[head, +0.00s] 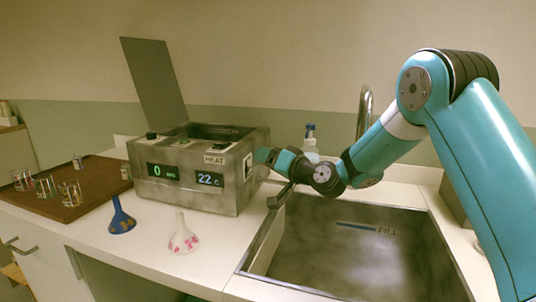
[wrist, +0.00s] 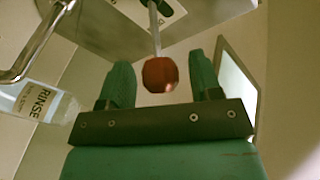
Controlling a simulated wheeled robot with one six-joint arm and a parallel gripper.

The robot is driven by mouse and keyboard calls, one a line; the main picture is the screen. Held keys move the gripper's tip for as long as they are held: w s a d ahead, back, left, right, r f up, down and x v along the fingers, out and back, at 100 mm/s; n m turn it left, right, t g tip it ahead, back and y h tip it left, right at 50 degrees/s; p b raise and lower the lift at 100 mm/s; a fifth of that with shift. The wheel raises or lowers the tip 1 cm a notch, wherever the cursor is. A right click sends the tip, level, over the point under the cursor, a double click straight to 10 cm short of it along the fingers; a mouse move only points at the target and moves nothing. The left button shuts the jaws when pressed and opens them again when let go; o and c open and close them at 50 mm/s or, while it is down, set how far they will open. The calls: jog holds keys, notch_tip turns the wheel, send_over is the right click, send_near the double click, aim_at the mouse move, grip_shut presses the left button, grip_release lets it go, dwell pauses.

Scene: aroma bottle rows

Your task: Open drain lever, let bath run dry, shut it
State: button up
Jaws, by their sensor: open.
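The bath (head: 185,190) is a grey metal box on the counter with its lid (head: 155,80) raised. Its displays read 0 and 22 C. My gripper (head: 263,156) is at the bath's right side in the head view, where it hides the drain lever. In the wrist view, the lever's red knob (wrist: 160,74) sits on a thin metal rod (wrist: 155,35). My gripper's green fingers (wrist: 162,80) are open, one on each side of the knob, with a gap on both sides. The bath's inside is mostly hidden.
A sink (head: 350,250) marked FILL lies below my arm, with a spout (head: 281,196) at its left edge and a tap (head: 364,105) behind. The RINSE bottle (wrist: 38,108) is close by. A blue funnel (head: 121,218), white funnel (head: 183,236) and brown tray (head: 95,180) with glassware stand left.

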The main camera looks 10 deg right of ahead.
jog(key=shift+w+a, duration=0.15)
jog(key=shift+w, duration=0.1)
